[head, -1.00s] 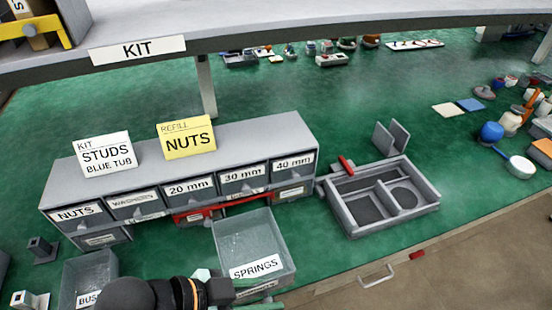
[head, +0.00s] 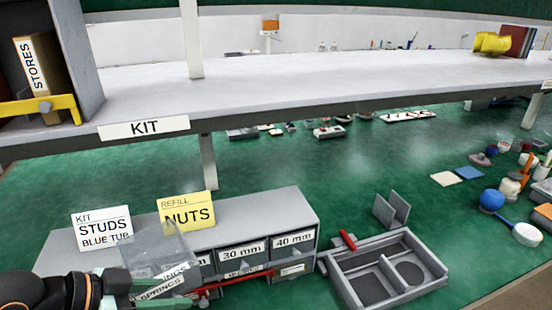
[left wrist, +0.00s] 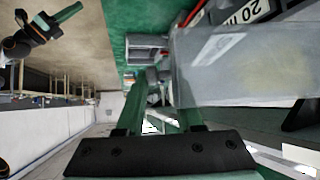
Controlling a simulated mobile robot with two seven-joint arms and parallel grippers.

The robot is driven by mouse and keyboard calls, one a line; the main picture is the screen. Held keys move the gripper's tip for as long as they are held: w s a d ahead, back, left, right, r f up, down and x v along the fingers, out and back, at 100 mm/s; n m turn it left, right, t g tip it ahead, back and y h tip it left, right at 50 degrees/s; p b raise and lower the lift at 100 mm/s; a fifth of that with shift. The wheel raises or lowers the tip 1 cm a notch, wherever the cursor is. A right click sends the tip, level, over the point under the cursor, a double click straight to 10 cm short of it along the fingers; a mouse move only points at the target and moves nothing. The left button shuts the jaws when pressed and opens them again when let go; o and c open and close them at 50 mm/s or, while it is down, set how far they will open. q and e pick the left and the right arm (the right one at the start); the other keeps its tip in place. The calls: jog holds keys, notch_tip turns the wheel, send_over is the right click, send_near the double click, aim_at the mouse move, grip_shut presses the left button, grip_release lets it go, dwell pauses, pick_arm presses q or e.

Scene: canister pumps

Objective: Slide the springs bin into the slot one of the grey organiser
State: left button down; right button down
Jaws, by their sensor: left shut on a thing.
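The clear springs bin (head: 152,258), with a SPRINGS label on its front, is held up tilted before the left part of the grey organiser (head: 262,208). My left gripper (head: 172,300) is shut on it at its lower front. In the left wrist view the bin (left wrist: 235,65) fills the upper right, beyond the fingers of my left gripper (left wrist: 158,118). The bin and my arm hide the organiser's left front, so slot one cannot be made out. My right gripper (left wrist: 62,18) shows small at the upper left of the left wrist view; its opening is unclear.
A yellow NUTS card (head: 187,212) and a white STUDS card (head: 102,229) stand on the organiser, close behind the bin. The KIT shelf (head: 300,85) overhangs behind. A grey divided tray (head: 437,268) sits to the right. Green bench is clear between organiser and shelf.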

pick_arm(q)
jog(key=shift+a+f, duration=0.2)
jog(key=shift+a, duration=0.45)
jog(key=shift+a+f, duration=0.15)
jog(key=shift+a, duration=0.5)
jog(key=shift+r, duration=0.1)
jog(key=shift+d, duration=0.1)
